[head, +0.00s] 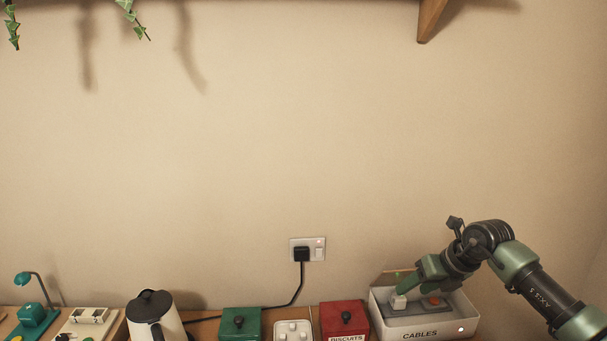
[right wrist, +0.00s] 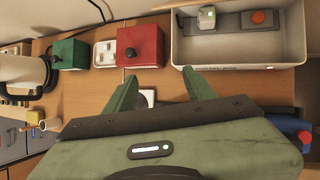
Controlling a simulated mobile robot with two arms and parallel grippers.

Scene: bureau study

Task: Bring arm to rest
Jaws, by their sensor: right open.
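My right arm comes in from the right in the head view. Its green gripper (head: 408,282) is over the white box marked CABLES (head: 420,335). In the right wrist view the two green fingers (right wrist: 160,78) are spread apart with nothing held between them. The box's front wall (right wrist: 240,65) shows beyond the fingertips there. My left gripper is in neither view.
A black plug (head: 302,254) sits in the wall socket. A shelf bracket (head: 430,18) hangs above. The wall between is clear.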

